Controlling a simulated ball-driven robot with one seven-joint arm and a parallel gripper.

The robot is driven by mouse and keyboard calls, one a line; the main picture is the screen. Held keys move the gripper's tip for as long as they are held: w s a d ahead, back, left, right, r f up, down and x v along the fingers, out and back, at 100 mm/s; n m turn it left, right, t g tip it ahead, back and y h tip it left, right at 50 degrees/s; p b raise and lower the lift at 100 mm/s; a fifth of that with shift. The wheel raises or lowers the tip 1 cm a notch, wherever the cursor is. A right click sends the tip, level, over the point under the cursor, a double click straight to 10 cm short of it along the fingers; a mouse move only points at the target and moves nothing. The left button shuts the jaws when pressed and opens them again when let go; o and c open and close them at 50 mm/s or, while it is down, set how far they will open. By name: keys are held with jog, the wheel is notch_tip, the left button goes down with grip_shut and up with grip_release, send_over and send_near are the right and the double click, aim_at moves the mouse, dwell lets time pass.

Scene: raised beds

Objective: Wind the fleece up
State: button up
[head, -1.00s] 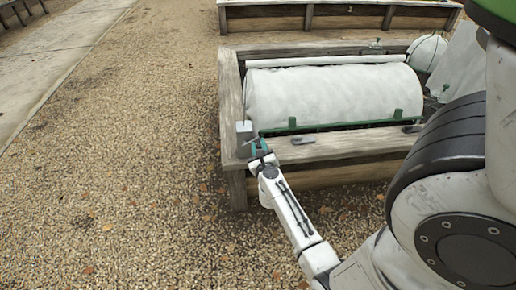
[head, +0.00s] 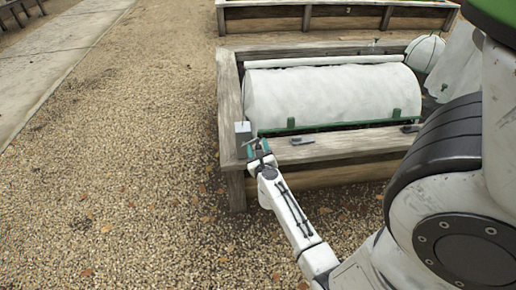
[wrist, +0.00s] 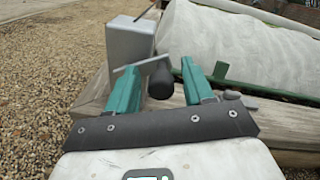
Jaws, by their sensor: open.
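The white fleece (head: 335,95) lies as a humped cover over the raised bed, with a pale roll (head: 325,61) along its far edge and a green bar (head: 340,125) along its near edge. A grey box (head: 243,131) stands at the bed's near left corner; it also shows in the wrist view (wrist: 130,42). A crank with a flat grey arm (wrist: 133,68) and a dark grip (wrist: 160,80) is beside the box. My gripper (head: 256,145) is open at this corner. In the wrist view its teal fingers (wrist: 162,78) stand on either side of the dark grip, apparently with gaps.
Another bed (head: 335,18) stands behind. A round white object (head: 425,53) is at the right. Gravel (head: 120,160) to the left is open.

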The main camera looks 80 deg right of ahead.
jog(key=v, duration=1)
jog(key=shift+a+p, duration=0.35)
jog(key=shift+p, duration=0.1)
jog(key=shift+s, duration=0.15)
jog(key=w+d+n+p, duration=0.1)
jog(key=d+n, duration=0.2)
jog(key=n, duration=0.7)
jog(key=w+d+n+p, duration=0.1)
jog(key=d+n, duration=0.2)
jog(key=n, duration=0.7)
jog(key=w+d+n+p, duration=0.2)
jog(key=d+n, duration=0.1)
jog(key=n, duration=0.8)
jog(key=shift+w+d+f+g, duration=0.1)
jog(key=shift+d+f+g, duration=0.1)
jog(key=shift+d+g, duration=0.2)
